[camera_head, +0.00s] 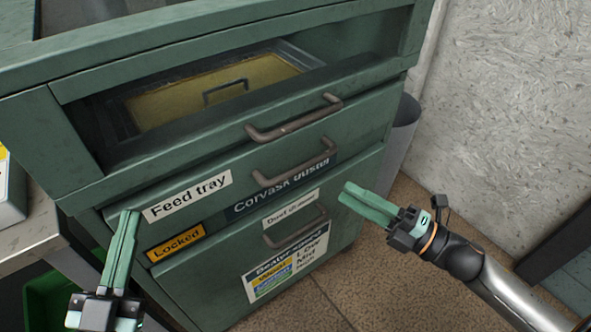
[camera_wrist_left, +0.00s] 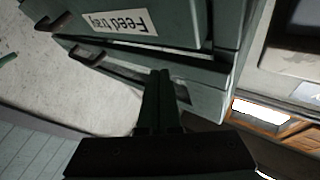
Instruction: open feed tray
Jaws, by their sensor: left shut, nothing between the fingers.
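The green cabinet has a front panel with a white "Feed tray" label (camera_head: 187,196); the label also shows upside down in the left wrist view (camera_wrist_left: 118,21). A brown bar handle (camera_head: 293,163) sits to the right of the label, and another bar handle (camera_head: 293,120) is on the strip above it. My left gripper (camera_head: 130,213) is shut and empty, near the panel's left end, below and left of the label. In the left wrist view its fingers (camera_wrist_left: 160,75) point at the cabinet; contact is unclear. My right gripper (camera_head: 347,193) looks shut and empty, right of the handles.
Above, an opening shows a yellow lid (camera_head: 215,95). A grey bin (camera_head: 403,130) stands behind the cabinet's right side. Tiled floor (camera_head: 400,290) is free at the right front.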

